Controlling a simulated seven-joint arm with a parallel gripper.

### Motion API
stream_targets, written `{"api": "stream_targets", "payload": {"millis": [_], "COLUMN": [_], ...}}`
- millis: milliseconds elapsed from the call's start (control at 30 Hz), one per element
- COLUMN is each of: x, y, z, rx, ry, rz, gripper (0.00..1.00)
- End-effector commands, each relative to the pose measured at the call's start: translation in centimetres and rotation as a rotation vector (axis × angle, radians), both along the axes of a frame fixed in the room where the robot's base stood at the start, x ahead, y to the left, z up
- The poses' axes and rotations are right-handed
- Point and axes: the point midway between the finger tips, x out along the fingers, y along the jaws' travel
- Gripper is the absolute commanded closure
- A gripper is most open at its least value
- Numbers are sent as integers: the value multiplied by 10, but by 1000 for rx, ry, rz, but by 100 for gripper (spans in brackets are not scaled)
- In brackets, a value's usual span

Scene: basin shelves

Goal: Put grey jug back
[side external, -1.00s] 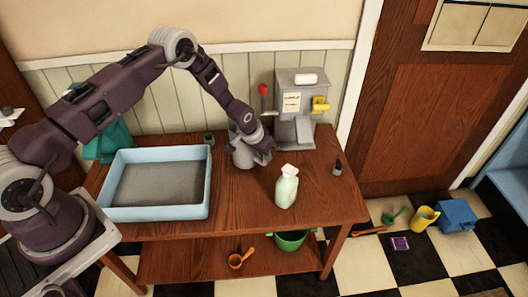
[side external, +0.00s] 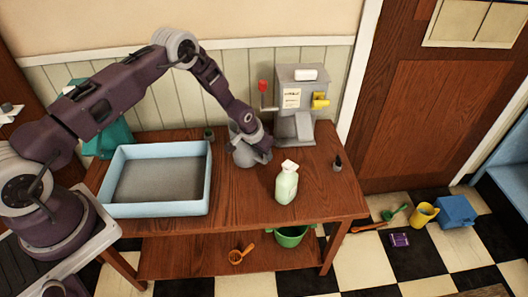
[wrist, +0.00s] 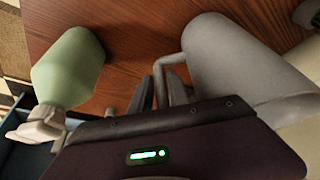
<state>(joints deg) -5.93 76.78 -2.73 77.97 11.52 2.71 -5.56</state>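The grey jug (side external: 246,153) stands on the wooden table between the blue basin and the grey dispenser, partly hidden by my wrist. In the wrist view the jug (wrist: 245,65) lies to the right, with its handle toward my fingers. My gripper (wrist: 159,90) is at the handle. One dark finger is on each side of the handle bar with little gap, and it looks shut on it. Whether the jug's base touches the table is hard to tell.
A pale green bottle (side external: 287,184) stands close to the right of the jug. The blue basin (side external: 208,180) is at left, the grey dispenser (side external: 300,105) behind right. A small dark bottle (side external: 337,164) stands near the right edge.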

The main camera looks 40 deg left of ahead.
Motion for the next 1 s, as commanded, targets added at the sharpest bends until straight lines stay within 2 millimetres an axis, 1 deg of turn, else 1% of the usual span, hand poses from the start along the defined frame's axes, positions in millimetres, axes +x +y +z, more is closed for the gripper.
{"api": "stream_targets", "payload": {"millis": [33,67,100,367,467,600,800,867,933,967,1000], "x": [0,0,0,-1,-5,-16,-26,-27,-28,-30,-35], "y": [0,0,0,0,0,0,0,0,0,0,-1], "z": [0,0,0,1,13,41,68,84,117,137,170], "rx": [0,0,0,0,0,1,1,5,14,19,27], "ry": [0,0,0,1,1,-1,-2,-6,-15,-19,-27], "rz": [0,0,0,0,0,0,0,0,0,1,4], "gripper": [66,60,59,59,59,59,59,59,59,59,59]}}
